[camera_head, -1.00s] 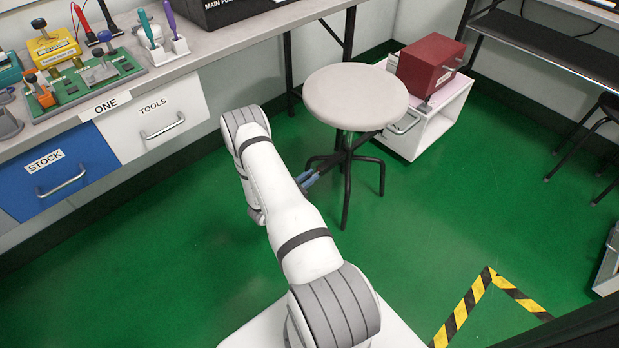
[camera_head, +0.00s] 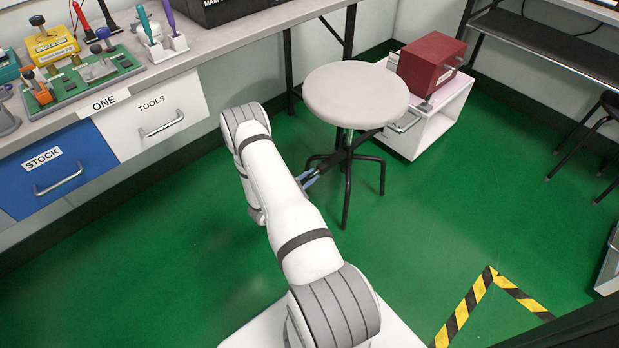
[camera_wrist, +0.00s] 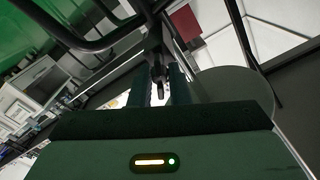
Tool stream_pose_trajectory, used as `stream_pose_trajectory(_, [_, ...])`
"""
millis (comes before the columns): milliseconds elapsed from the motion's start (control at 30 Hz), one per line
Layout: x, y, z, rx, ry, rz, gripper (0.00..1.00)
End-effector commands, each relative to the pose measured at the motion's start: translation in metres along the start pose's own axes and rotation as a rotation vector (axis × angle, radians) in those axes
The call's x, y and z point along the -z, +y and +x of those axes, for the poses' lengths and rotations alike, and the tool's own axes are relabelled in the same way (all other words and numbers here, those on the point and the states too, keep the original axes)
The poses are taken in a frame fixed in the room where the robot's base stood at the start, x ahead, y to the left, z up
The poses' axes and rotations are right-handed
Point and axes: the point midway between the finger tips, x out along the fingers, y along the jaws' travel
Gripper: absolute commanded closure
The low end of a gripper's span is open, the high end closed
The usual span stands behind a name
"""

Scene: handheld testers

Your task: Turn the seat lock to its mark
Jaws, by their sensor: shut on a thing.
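The round stool with a pale grey seat (camera_head: 356,95) stands on dark legs in front of my arm. My gripper (camera_wrist: 158,88) reaches in under the seat from the left. In the wrist view its two fingers are shut on a dark slim part, which I take as the seat lock (camera_wrist: 157,72), next to the stool's column. The underside of the seat (camera_wrist: 235,88) shows at the right in that view. I cannot make out the mark.
A white cabinet (camera_head: 431,129) with a red box (camera_head: 431,65) on it stands close behind the stool at right. The workbench (camera_head: 220,45) with drawers runs along the left. Green floor is open around the stool, with striped tape (camera_head: 462,311) at lower right.

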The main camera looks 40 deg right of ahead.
Motion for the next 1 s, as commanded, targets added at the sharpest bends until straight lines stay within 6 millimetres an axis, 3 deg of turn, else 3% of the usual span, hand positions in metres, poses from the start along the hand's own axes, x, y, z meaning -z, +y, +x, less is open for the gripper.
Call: stream_pose_trajectory(1000, [-0.0035, 0.0066, 0.0002, -0.001, 0.0, 0.91, 1.0])
